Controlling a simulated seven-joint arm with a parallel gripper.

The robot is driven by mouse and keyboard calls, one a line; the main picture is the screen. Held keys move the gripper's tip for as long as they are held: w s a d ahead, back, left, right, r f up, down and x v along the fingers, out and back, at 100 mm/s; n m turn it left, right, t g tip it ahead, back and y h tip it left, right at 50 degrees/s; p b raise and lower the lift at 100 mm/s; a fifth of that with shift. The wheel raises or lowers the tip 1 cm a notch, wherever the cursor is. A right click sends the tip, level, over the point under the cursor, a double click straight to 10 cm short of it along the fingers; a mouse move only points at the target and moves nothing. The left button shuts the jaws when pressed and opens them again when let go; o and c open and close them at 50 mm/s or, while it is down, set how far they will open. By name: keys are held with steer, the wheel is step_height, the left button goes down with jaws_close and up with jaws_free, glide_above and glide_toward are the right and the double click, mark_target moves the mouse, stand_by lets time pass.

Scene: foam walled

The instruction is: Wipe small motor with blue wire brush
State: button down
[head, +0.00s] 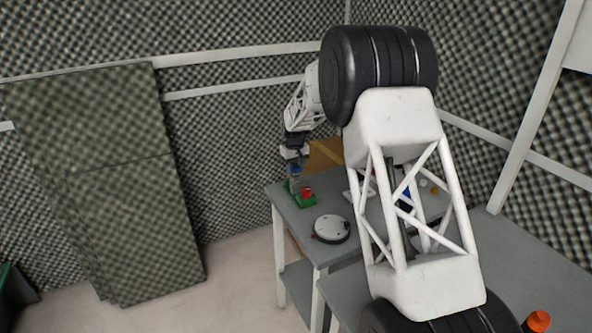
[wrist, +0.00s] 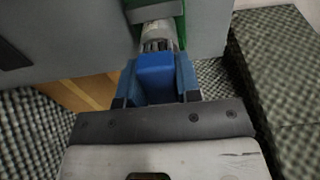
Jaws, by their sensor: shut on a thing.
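My gripper (wrist: 155,82) is shut on the blue wire brush (wrist: 155,70), whose blue body sits between the two blue fingers. Its dark bristles point away from me and reach the end of a silvery cylinder, which looks like the small motor (wrist: 156,29); the two seem to touch or nearly touch. The motor lies against a green base (wrist: 180,22). In the head view, my gripper (head: 294,160) points down over the green base (head: 303,201) at the table's far left corner. The brush and motor are small there and partly hidden.
A red part (head: 306,191) stands on the green base. A round white-and-black device (head: 331,228) sits nearer on the grey table (head: 290,215). My arm hides much of the table's right side, where a few small items show. Foam panels (head: 100,180) lean at left.

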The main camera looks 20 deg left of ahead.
mark_target(297, 167)
steer(key=shift+w+a+f, duration=0.1)
steer(key=shift+w+a, duration=0.1)
steer(key=shift+w+a+r, duration=0.15)
steer(key=shift+r, duration=0.05)
steer(key=shift+w+a+f, duration=0.15)
steer(key=shift+a, duration=0.05)
steer(key=shift+s+d, duration=0.2)
steer(key=shift+d, duration=0.05)
steer(key=shift+s+d, duration=1.1)
steer(key=shift+w+a, duration=0.35)
steer(key=shift+w+a+r, duration=0.15)
steer(key=shift+r, duration=0.05)
steer(key=shift+w+a+f, duration=0.2)
steer(key=shift+w+a, duration=0.4)
steer(key=shift+w+a+r, duration=0.15)
steer(key=shift+w, duration=0.05)
steer(key=shift+s+d+r, duration=0.2)
steer(key=shift+r, duration=0.1)
steer(key=shift+s+d+f, duration=0.25)
steer(key=shift+s+d, duration=0.7)
steer(key=shift+s, duration=0.05)
steer(key=shift+r, duration=3.9)
